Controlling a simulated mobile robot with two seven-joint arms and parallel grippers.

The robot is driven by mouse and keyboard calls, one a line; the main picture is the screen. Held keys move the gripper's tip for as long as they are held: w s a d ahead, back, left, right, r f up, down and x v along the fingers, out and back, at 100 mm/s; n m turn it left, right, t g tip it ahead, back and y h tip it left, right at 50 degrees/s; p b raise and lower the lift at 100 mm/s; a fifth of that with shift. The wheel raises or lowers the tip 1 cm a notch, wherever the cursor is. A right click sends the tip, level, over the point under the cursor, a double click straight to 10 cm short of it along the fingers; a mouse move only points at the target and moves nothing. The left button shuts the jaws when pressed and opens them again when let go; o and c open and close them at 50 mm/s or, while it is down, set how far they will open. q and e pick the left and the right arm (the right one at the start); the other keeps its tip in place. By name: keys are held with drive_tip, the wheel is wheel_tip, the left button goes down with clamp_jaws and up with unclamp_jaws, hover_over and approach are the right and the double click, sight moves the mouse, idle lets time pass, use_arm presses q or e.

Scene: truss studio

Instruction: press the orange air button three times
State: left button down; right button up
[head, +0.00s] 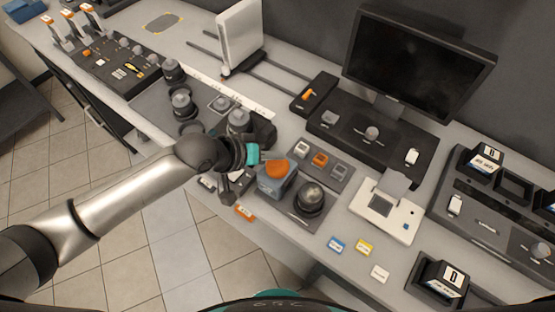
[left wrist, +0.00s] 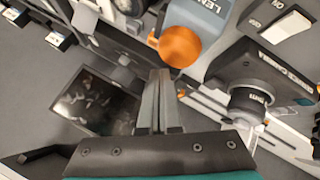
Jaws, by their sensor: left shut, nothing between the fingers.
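The orange air button (head: 277,168) is a rounded dome on top of a blue-grey box (head: 275,183) near the front edge of the bench. In the left wrist view the orange dome (left wrist: 180,47) shows just beyond the fingertips, on the lettered blue-grey box (left wrist: 203,14). My left gripper (head: 264,158) reaches in from the left and is beside the dome, with its fingers shut and empty. The closed fingers (left wrist: 160,75) point toward the dome. I cannot tell whether they touch it. My right gripper is not in view.
A round dark knob unit (head: 310,198) stands right of the box. Behind it is a panel with small switches, one orange (head: 320,159). Dark cylindrical knobs (head: 182,101) stand to the left. A monitor (head: 417,60) is at the back. Small coloured tags (head: 364,246) lie at the front right.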

sight(274, 166)
use_arm(q)
drive_tip(key=shift+f, duration=0.15)
drive_tip(key=shift+f, duration=0.25)
drive_tip(key=shift+f+b, duration=0.4)
drive_tip(key=shift+f, duration=0.45)
idle(0.9)
idle(0.4)
drive_tip(key=shift+r+p, duration=1.25)
drive_tip(key=shift+p, duration=0.1)
wheel_tip(274, 166, up, 3)
drive_tip(key=p, duration=0.3)
drive_tip(key=shift+r, duration=0.15)
drive_tip(key=shift+r+p, duration=0.8)
drive_tip(key=shift+r, duration=0.1)
